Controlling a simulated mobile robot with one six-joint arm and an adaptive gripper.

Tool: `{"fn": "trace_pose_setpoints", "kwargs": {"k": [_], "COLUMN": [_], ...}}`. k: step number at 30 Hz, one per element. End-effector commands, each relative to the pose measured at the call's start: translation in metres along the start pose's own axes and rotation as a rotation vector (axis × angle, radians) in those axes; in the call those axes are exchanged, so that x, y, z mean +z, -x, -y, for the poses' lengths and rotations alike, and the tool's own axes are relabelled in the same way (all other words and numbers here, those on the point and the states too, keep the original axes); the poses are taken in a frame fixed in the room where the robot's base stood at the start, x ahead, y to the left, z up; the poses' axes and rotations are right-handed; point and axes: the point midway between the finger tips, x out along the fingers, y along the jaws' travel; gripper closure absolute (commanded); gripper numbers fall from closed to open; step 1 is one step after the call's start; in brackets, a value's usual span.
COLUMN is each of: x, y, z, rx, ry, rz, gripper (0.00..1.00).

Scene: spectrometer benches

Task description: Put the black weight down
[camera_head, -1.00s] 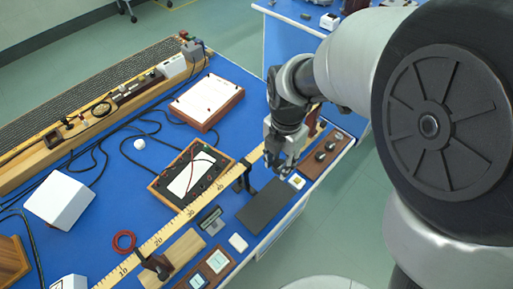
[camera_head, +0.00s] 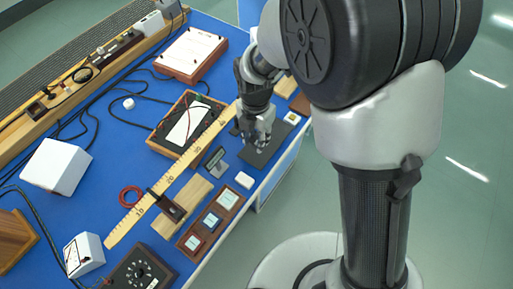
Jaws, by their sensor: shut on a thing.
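My gripper (camera_head: 258,138) points down over the dark grey mat (camera_head: 264,158) near the front edge of the blue bench. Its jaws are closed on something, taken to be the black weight. The weight itself cannot be made out between the fingers at this size. My gripper hides part of the mat. Whether the held thing touches the mat or hangs above it cannot be told.
A yellow ruler (camera_head: 168,178) runs behind the mat, with a framed meter (camera_head: 187,122) beyond. A small white-topped item (camera_head: 291,117) sits at the mat's right end.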

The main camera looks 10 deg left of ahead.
Motion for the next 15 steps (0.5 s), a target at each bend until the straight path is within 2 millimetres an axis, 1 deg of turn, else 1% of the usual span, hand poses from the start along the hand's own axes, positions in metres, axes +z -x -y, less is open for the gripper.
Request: {"fn": "trace_pose_setpoints", "kwargs": {"k": [1,3,10,15], "x": [0.0,0.0,0.0,0.0], "y": [-0.013,-0.022,-0.037,-0.064], "z": [0.0,0.0,-0.001,0.0], "rx": [-0.002,0.0,0.001,0.0], "ry": [0.0,0.0,0.0,0.0], "rz": [-0.001,0.0,0.001,0.0], "gripper": [0.98,0.98,0.98,0.98]}}
